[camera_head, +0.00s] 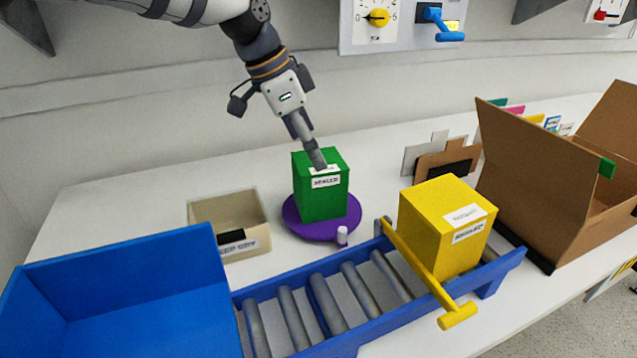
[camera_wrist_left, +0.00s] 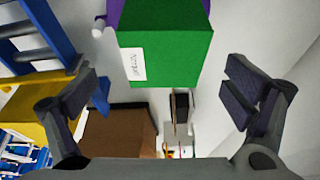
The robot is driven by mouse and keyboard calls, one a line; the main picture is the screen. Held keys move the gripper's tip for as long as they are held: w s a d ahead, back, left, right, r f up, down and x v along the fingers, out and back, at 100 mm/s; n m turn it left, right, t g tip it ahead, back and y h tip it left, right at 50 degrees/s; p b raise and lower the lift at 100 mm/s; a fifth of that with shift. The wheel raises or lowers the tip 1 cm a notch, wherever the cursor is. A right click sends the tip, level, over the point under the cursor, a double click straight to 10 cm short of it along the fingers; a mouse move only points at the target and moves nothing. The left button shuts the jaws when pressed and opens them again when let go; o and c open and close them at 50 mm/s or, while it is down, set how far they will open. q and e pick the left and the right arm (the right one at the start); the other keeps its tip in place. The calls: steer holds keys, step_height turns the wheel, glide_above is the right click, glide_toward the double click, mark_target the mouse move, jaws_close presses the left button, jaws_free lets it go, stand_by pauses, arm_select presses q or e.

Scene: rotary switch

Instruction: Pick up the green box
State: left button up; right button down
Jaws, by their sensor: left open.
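The green box (camera_head: 319,197) stands upright on a round purple turntable (camera_head: 296,227) with a white label on its top edge and side. My left gripper (camera_head: 319,160) comes down from above and behind, with its tip in front of the box's top in the head view. In the left wrist view the green box (camera_wrist_left: 170,55) lies ahead, between and beyond the two open fingers of my left gripper (camera_wrist_left: 165,90). I see clear space between each finger and the box there. My right gripper is not in view.
A blue roller conveyor (camera_head: 375,325) carries a yellow box (camera_head: 430,232) behind a yellow bar (camera_head: 412,262). A blue bin (camera_head: 120,300) stands front left, a beige tray (camera_head: 215,213) left of the turntable, and an open cardboard box (camera_head: 530,185) at right. The table's back left is clear.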

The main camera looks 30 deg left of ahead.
mark_target(326, 177)
arm_select(q)
steer(key=x, duration=0.8)
steer(key=shift+w+f+b, duration=0.2)
steer(key=shift+f+b, duration=0.05)
steer(key=shift+b, duration=0.1)
steer(key=shift+a+r, duration=0.1)
steer(key=shift+r, duration=0.05)
steer(key=c, duration=1.5)
